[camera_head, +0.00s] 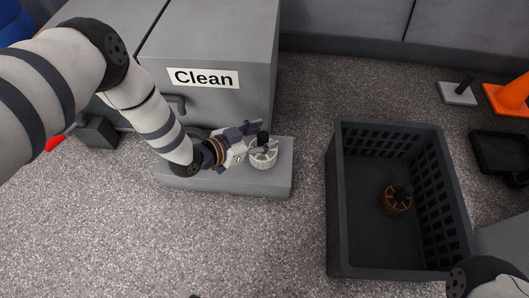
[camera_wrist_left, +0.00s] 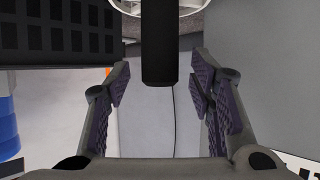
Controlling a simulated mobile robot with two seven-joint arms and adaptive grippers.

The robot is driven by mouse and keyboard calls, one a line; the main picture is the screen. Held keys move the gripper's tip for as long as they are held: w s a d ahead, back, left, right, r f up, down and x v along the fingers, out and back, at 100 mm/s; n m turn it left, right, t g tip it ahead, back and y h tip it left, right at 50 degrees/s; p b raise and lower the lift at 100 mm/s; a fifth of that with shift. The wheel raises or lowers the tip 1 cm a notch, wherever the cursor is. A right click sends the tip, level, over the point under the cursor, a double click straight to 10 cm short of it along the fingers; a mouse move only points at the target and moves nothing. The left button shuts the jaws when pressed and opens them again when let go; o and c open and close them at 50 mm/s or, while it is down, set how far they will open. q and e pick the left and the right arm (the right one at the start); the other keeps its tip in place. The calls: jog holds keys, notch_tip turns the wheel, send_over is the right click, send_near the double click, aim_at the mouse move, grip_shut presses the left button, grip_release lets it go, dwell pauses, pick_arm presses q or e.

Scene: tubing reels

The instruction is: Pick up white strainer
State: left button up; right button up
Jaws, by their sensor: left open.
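In the left wrist view, the black knob (camera_wrist_left: 158,45) hangs between the open fingers (camera_wrist_left: 160,84) with visible gaps on both sides. Part of the strainer's white rim (camera_wrist_left: 197,14) shows at the top edge. My right gripper is out of view.
A dark crate (camera_head: 335,205) stands to the right, with a brown strainer-like piece (camera_head: 397,199) inside. An orange cone (camera_head: 514,92), a grey block with a black knob (camera_head: 458,94) and a black tray (camera_head: 500,153) lie at the far right. Floor between ledge and crate is clear.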

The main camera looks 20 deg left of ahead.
pick_arm(q)
jog(key=shift+w+d+f, duration=0.15)
jog(key=shift+w, duration=0.15)
grip_shut()
